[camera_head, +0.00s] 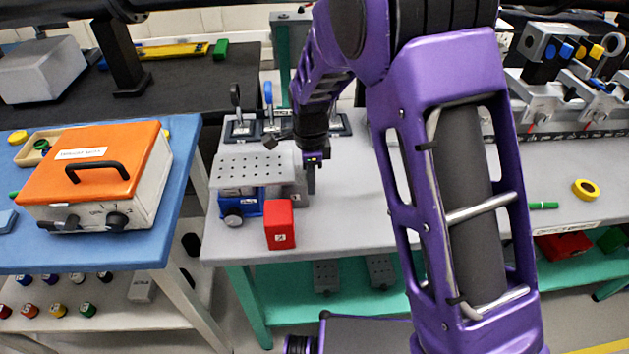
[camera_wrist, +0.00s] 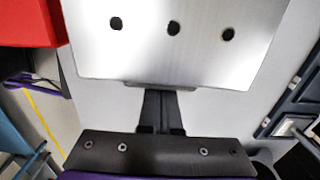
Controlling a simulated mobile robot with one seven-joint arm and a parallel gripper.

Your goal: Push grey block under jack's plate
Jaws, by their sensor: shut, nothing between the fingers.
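My gripper (camera_head: 311,188) points down, shut and empty, just right of the block. In the wrist view, the shut fingers (camera_wrist: 162,108) end near the edge of the plate (camera_wrist: 170,60). A thin grey strip shows below that edge, perhaps the block, mostly hidden.
A red block (camera_head: 280,225) stands in front of the jack, near the bench's front edge; it also shows in the wrist view (camera_wrist: 30,22). Clamps (camera_head: 268,125) stand behind the jack. The bench right of my gripper (camera_head: 345,215) is clear.

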